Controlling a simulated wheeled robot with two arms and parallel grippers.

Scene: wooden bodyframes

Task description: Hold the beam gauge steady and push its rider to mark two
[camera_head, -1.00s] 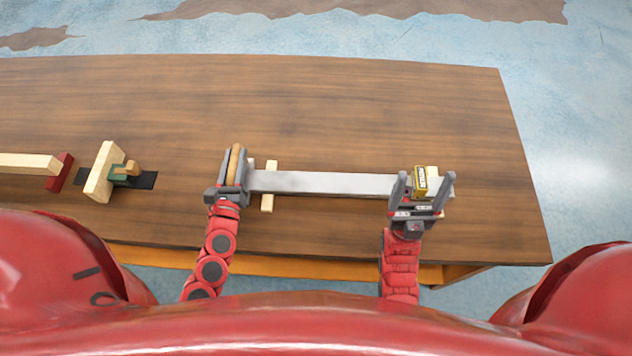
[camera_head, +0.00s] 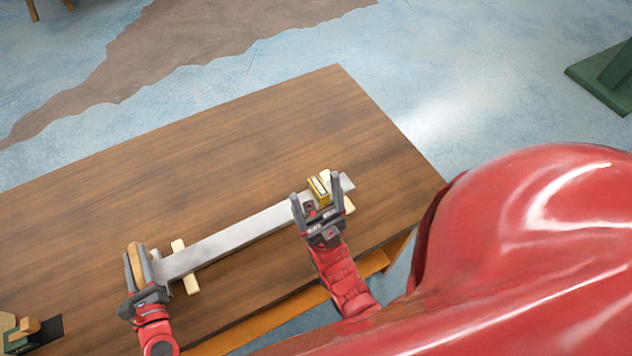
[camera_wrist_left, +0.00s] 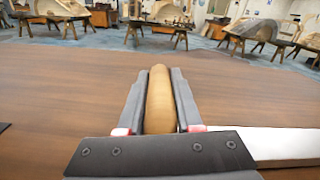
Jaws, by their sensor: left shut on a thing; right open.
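The beam gauge is a long flat silver beam (camera_head: 235,232) resting on pale wooden blocks (camera_head: 185,268) on the table. Its wooden handle (camera_head: 136,262) is at the left end. My left gripper (camera_head: 138,266) is shut on this handle, which also shows between the fingers in the left wrist view (camera_wrist_left: 160,100). The yellow rider (camera_head: 318,189) sits near the beam's right end, with dark marks on its face. My right gripper (camera_head: 317,200) is open, its fingers on either side of the beam close to the rider. Whether it touches the rider I cannot tell. No mark numbers are readable.
The brown wooden table (camera_head: 250,140) is clear behind the beam. A green and wooden piece (camera_head: 22,330) on a dark pad stands at the table's left front. A green stand (camera_head: 605,75) is on the floor at the far right.

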